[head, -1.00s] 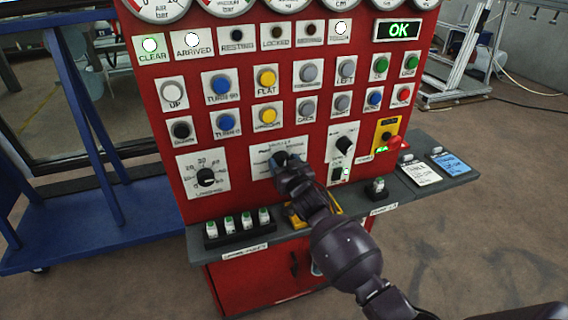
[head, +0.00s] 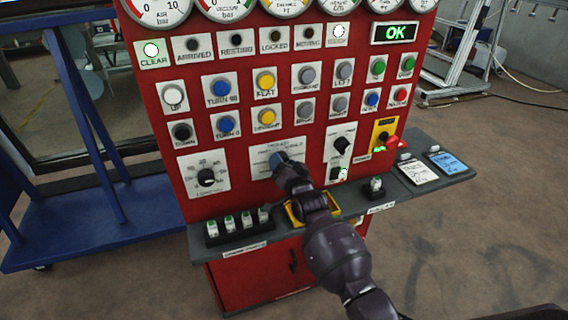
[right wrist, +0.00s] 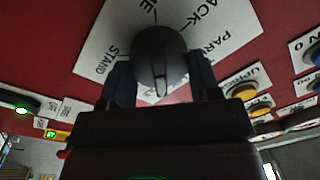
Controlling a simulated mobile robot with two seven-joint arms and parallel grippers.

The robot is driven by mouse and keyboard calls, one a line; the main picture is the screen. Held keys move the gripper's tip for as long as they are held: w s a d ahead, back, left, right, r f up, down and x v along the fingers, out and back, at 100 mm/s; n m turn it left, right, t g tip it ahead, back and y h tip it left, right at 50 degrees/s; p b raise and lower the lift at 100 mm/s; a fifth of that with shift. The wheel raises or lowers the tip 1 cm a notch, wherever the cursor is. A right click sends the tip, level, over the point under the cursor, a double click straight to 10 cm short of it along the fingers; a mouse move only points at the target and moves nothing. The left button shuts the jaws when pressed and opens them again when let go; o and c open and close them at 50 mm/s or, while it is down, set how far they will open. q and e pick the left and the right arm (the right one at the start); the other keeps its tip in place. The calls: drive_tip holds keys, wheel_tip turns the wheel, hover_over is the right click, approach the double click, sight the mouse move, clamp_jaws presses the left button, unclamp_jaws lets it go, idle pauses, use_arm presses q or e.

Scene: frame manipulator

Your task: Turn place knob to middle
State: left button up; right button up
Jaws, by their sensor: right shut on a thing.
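The place knob is a dark round knob (right wrist: 160,60) on a white label plate (right wrist: 100,38) in the right wrist view. Words around it include STAND, PARK and one ending in ACK, tilted in this view. A groove shows on the knob's lower side, but I cannot tell which word it selects. My right gripper (right wrist: 161,82) is shut on this knob, one finger on each side. In the head view my right gripper (head: 281,160) is at the same plate (head: 258,173) and hides the knob. My left gripper is not in view.
The red panel (head: 238,150) carries gauges, lamps and buttons. A round knob (head: 206,178) is to the left, a black selector (head: 342,146) to the right. A grey shelf (head: 245,240) with small switches juts out below. A blue frame (head: 110,195) stands left.

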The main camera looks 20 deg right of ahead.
idle(0.4)
drive_tip(key=o, duration=0.9)
drive_tip(key=shift+o, duration=0.2)
drive_tip(key=s, duration=1)
drive_tip(key=shift+s+d+f, duration=0.25)
drive_tip(key=shift+s+d, duration=0.1)
drive_tip(key=shift+s, duration=0.05)
drive_tip(key=s+d+f+n+g, duration=0.2)
drive_tip(key=s+f, duration=0.3)
drive_tip(key=s, duration=0.3)
drive_tip(key=s+d+f+n+g+h, duration=0.1)
drive_tip(key=s+d+f+n+g, duration=0.1)
drive_tip(key=s+f, duration=0.3)
drive_tip(key=s+d+f+n+g, duration=0.2)
drive_tip(key=s+f, duration=0.3)
drive_tip(key=s, duration=0.8)
drive_tip(key=shift+s+d+f+n+g, duration=0.2)
drive_tip(key=shift+n+g, duration=0.1)
drive_tip(key=shift+n, duration=0.6)
